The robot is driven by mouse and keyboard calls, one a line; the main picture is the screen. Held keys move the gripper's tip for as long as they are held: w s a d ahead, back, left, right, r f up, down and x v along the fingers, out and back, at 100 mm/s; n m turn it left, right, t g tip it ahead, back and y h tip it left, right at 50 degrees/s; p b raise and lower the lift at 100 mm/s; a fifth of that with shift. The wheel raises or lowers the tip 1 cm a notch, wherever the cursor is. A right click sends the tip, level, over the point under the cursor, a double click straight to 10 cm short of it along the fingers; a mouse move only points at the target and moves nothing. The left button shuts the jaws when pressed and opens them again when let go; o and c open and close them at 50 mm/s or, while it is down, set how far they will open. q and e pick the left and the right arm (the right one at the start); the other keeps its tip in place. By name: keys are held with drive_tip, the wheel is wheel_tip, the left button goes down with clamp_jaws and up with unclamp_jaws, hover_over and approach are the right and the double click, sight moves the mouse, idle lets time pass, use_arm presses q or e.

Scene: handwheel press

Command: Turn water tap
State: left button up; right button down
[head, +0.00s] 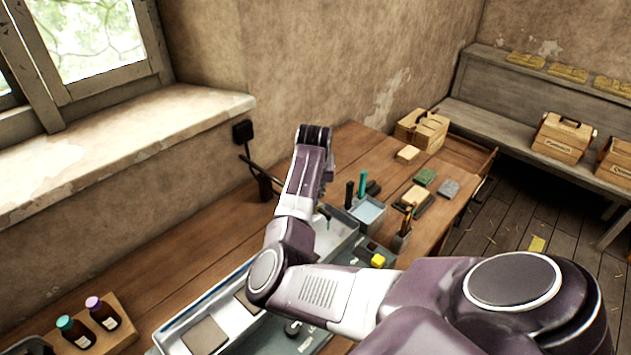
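No water tap can be made out for certain. A dark fitting (265,187) with a thin rod stands on the workbench by the wall, just left of my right arm; I cannot tell whether it is the tap. A long metal trough (335,240) lies on the bench, partly hidden by that arm. My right arm comes in from the lower right, bends over the trough and rises towards the wall. My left gripper is not in view.
A small wooden rack (95,332) with capped bottles stands at the lower left. A blue-lined container (369,213), a tool holder (401,241) and several small blocks crowd the bench right of my arm. Bare wood (190,255) lies left.

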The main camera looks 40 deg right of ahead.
drive_tip(key=shift+d+r+n, duration=0.1)
drive_tip(key=shift+n, duration=0.5)
drive_tip(key=c, duration=2)
unclamp_jaws()
drive_tip(key=shift+c, duration=0.2)
drive_tip(key=v, duration=1.2)
drive_tip(key=shift+s+d, duration=0.15)
drive_tip(key=shift+d, duration=0.05)
drive_tip(key=shift+s+y, duration=0.1)
drive_tip(key=shift+y, duration=0.2)
